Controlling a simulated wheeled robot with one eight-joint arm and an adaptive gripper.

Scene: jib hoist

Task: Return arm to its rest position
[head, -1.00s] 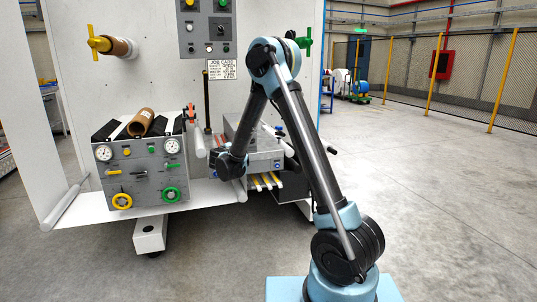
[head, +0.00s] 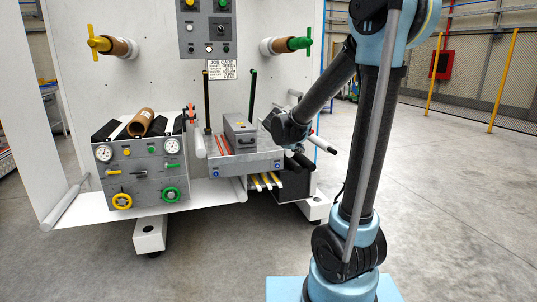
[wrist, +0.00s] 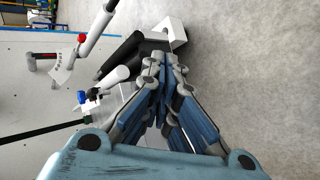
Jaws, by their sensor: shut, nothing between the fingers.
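My arm stands at the right of the head view, its upper links raised and its dark wrist end (head: 285,128) to the right of the grey box (head: 239,133) on the hoist's shelf. My gripper (wrist: 164,58) shows in the wrist view with its blue fingers closed together at the tips and nothing between them. In the head view the fingers are hidden behind the wrist. In the wrist view, white and black rollers lie just left of the fingertips; I cannot tell whether they touch.
A panel with gauges and yellow and green knobs (head: 142,172) stands at left. A job card (head: 222,69) hangs on the white wall. Yellow (head: 112,46) and green (head: 291,45) handled rolls stick out from it. Grey floor (head: 460,190) at right is clear.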

